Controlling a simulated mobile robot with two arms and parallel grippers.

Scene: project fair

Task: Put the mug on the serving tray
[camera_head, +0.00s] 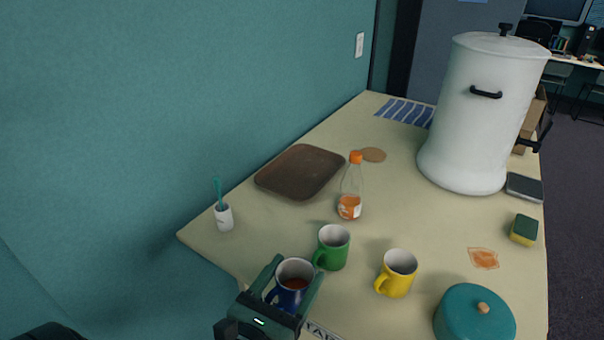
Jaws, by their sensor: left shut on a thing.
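A dark blue mug (290,298) with reddish-brown liquid in it is at the table's near left edge. My left gripper (294,276) has its two fingers around this mug, one on each side, and is shut on it. I cannot tell whether the mug touches the table. A green mug (332,252) and a yellow mug (398,271) stand upright to its right. A brown serving tray (300,170) lies flat and empty farther back on the left, against the wall side. My right gripper is not in view.
A bottle with an orange cap (350,196) stands between the tray and the mugs. A white cup with a toothbrush (224,217) stands at the left corner. A teal lidded pot (474,318), a sponge (524,230), a stain (483,258) and a large white pot (476,120) are right.

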